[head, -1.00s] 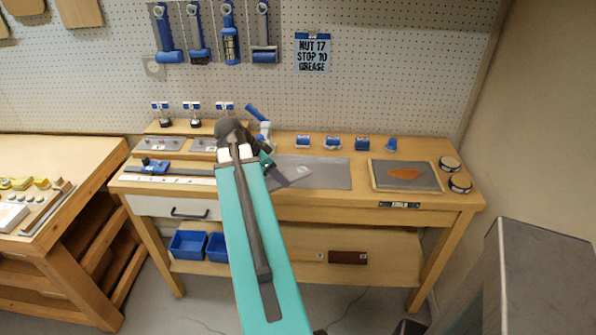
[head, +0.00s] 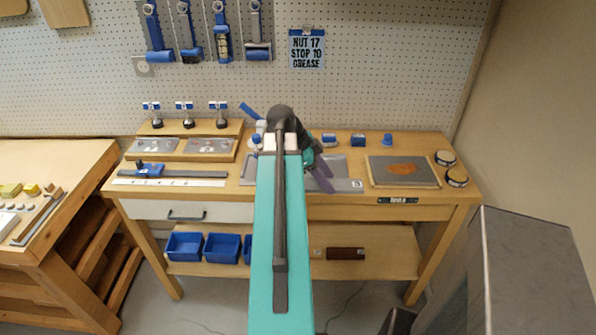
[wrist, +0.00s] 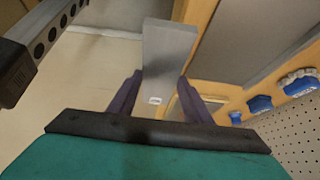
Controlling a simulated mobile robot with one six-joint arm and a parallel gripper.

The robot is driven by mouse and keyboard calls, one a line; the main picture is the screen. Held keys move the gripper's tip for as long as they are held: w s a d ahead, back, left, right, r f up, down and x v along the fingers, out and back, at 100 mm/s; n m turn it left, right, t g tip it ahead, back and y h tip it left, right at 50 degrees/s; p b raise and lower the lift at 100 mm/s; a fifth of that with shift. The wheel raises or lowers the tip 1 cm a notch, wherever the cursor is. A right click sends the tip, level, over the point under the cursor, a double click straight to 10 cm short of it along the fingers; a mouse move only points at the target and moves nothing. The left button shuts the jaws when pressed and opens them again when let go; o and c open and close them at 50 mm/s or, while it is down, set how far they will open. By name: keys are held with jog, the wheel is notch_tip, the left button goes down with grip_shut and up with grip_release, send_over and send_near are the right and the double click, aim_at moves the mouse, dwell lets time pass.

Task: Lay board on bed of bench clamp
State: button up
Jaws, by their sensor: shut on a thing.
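My gripper (wrist: 158,98) has two purple fingers, one on each side of a flat grey board (wrist: 168,50) with a small white label. It is shut on the board, which extends away from the wrist. In the head view the gripper (head: 322,178) is over the right part of the bench's grey mat, with the board's labelled end (head: 350,186) to its right. A long dark bar with a blue jaw (head: 150,171) lies at the bench's left. I cannot tell whether it is the bench clamp. A blue lever on a pale body (head: 250,111) stands behind my arm, partly hidden.
The grey mat (head: 335,162) lies mid-bench. A tray with a rust-coloured patch (head: 430,172) and two round tins lie right. A raised wooden stand (head: 150,150) holds two grey plates; several blue-topped fixtures line the back. Blue bins (head: 185,246) sit below. A pegboard closes the back.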

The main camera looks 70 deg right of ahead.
jog(key=w+d+p, duration=0.1)
jog(key=w+d, duration=0.2)
jog(key=d, duration=0.1)
jog(key=w+d+f+p, duration=0.1)
jog(key=w+d+p, duration=0.1)
jog(key=w+d, duration=0.1)
jog(key=w+d+p, duration=0.1)
jog(key=w+d, duration=0.1)
jog(key=d, duration=0.4)
jog(key=shift+w+d+f+p, duration=0.1)
jog(key=shift+w+f+p, duration=0.05)
jog(key=shift+w+p, duration=0.25)
jog(key=shift+d+f, duration=0.1)
dwell(0.4)
jog(key=shift+f+p, duration=0.9)
jog(key=shift+f, duration=0.85)
jog(key=shift+f, duration=0.15)
jog(key=o, duration=1.1)
jog(key=shift+r, duration=0.25)
